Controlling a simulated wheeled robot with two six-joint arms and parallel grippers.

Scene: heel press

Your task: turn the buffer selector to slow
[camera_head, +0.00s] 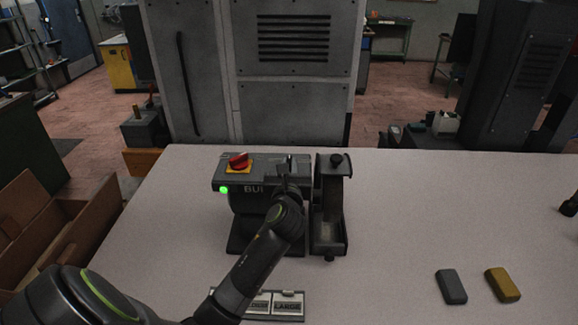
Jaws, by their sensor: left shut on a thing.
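The buffer (250,208) is a dark machine at the middle of the table, its front lettering "BU..." partly hidden by my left arm. A red knob (238,160) on a yellow plate sits on its top left, and a green light (223,189) glows on its front. My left gripper (287,172) is at the top right of the buffer, shut on a small dark part there that I take for the buffer selector. My fingers hide most of it, so its setting cannot be read. A dark shape at the right edge may be my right gripper (570,206).
A dark upright press-like unit (330,210) stands close to the buffer's right. A labelled rack reading "LARGE" (287,307) lies in front. A grey block (451,287) and a mustard block (502,284) lie at right. The table between is clear.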

